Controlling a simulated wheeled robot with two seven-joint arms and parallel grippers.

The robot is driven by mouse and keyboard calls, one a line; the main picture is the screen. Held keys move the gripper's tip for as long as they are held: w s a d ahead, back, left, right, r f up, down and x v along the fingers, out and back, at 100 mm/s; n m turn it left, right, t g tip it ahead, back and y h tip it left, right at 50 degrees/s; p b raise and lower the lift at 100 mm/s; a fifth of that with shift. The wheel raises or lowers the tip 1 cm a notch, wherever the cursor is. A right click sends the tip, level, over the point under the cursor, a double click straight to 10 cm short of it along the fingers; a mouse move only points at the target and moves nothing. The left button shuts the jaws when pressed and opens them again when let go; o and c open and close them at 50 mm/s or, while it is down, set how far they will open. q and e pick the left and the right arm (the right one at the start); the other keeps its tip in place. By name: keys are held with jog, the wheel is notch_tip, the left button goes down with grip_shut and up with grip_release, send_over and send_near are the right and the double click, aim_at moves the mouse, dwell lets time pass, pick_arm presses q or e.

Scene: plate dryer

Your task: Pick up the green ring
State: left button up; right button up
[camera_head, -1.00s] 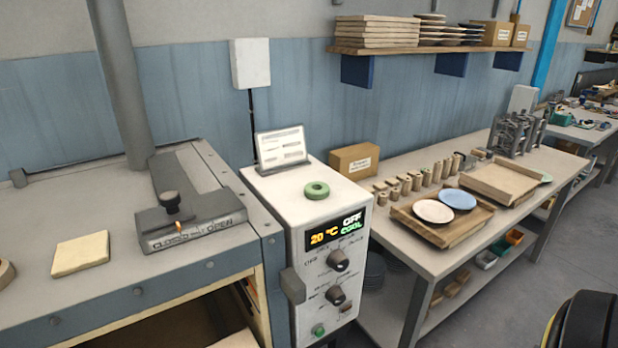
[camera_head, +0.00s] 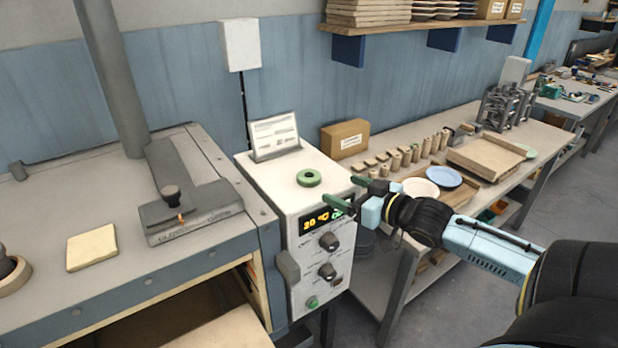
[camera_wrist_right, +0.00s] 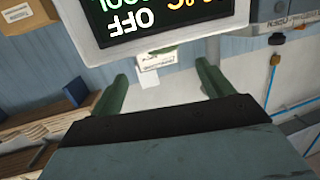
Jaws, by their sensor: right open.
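The green ring (camera_head: 309,177) lies flat on top of the white control box (camera_head: 272,184), in front of a small tilted sign. My right gripper (camera_head: 338,190) is open and empty, to the right of the ring and apart from it, near the box's front right edge. In the right wrist view its two green fingers (camera_wrist_right: 163,88) stand apart, with the box's display beyond them. A small greenish patch shows between the fingers below the display, but I cannot tell whether it is the ring. My left gripper is not in view.
The tilted sign (camera_head: 274,136) stands behind the ring. Left is a grey oven top with a lever (camera_head: 173,197) and a beige tile (camera_head: 92,247). Right is a bench with a cardboard box (camera_head: 345,139), several small cylinders and a tray with plates (camera_head: 443,178). Space above the ring looks clear.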

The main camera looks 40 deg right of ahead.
aim_at(314, 177)
jog(key=w, duration=0.4)
jog(key=shift+w+a+f, duration=0.2)
jog(key=shift+w+f, duration=0.15)
jog(key=shift+w, duration=0.05)
jog(key=shift+w+a+f+p, duration=0.1)
jog(key=shift+w+a+p, duration=0.15)
jog(key=shift+w, duration=1.05)
jog(key=shift+w+a+f+p, duration=0.1)
jog(key=shift+w+a, duration=0.15)
jog(key=shift+w, duration=1.05)
jog(key=shift+c, duration=0.3)
jog(key=c, duration=1)
